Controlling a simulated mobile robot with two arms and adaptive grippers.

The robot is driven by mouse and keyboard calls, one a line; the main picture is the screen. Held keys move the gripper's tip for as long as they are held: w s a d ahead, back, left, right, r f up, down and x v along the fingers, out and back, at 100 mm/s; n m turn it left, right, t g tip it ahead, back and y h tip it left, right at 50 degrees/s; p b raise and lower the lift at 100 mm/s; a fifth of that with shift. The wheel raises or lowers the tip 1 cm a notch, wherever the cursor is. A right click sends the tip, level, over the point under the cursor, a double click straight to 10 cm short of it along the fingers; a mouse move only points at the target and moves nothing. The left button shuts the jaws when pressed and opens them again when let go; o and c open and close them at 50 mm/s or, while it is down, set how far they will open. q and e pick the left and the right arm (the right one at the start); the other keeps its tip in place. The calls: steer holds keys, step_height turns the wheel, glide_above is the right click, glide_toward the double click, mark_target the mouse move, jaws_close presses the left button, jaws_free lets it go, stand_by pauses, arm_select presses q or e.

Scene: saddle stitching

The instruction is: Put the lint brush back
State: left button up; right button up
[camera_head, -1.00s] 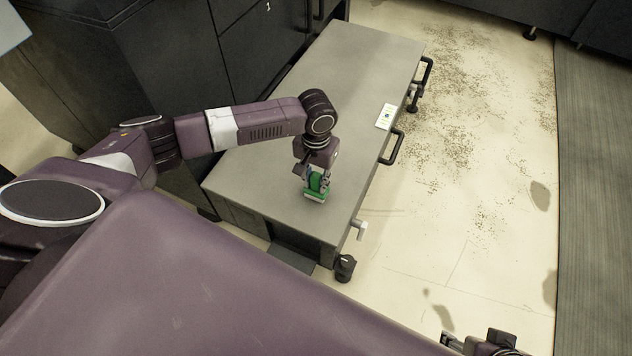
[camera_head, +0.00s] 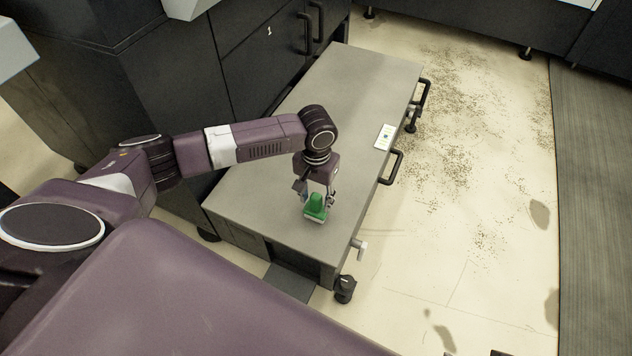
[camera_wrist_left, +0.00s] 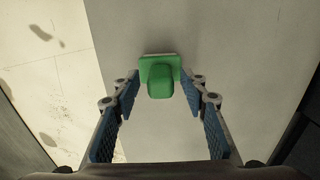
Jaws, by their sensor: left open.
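The lint brush is a green block with a raised green grip and a pale base (camera_head: 315,208). It rests on the grey cart top (camera_head: 270,160) near its front end. My left gripper (camera_head: 317,198) is right at the brush, above it in the head view. In the left wrist view the gripper (camera_wrist_left: 160,95) is open, with its blue-padded fingers spread apart. The brush (camera_wrist_left: 160,75) lies just beyond and between the fingertips, and neither finger touches it there. Only a small dark bit of my right arm shows at the bottom right edge of the head view; its fingers are not visible.
A small white card (camera_head: 385,137) lies at the cart's right edge. Black handles (camera_head: 391,167) and a pale lever (camera_head: 359,246) stick out from that side. Dark cabinets (camera_head: 262,45) stand behind on the left. The rest of the cart top is clear.

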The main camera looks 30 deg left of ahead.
arm_select(q)
step_height(320, 180, up, 4)
steer(key=shift+r+p, duration=0.1)
steer(key=shift+p, duration=0.4)
step_height(320, 180, up, 6)
steer(key=shift+f+p, duration=0.1)
steer(key=shift+p, duration=0.8)
steer(key=s+d+f+m+t+h, duration=0.25)
steer(key=s+d+f, duration=0.6)
steer(key=d, duration=0.45)
steer(key=s+a+f+y, duration=0.2)
steer(key=s+a+f, duration=0.3)
steer(key=s+a, duration=0.4)
steer(key=s, duration=0.3)
arm_select(e)
steer(key=x, duration=0.7)
steer(key=shift+s+f+g, duration=0.3)
steer(key=shift+s+f, duration=0.05)
steer(key=shift+f, duration=0.05)
arm_select(q)
steer(key=shift+t, duration=0.25)
arm_select(e)
steer(key=shift+w+a, duration=0.1)
steer(key=shift+a, duration=0.05)
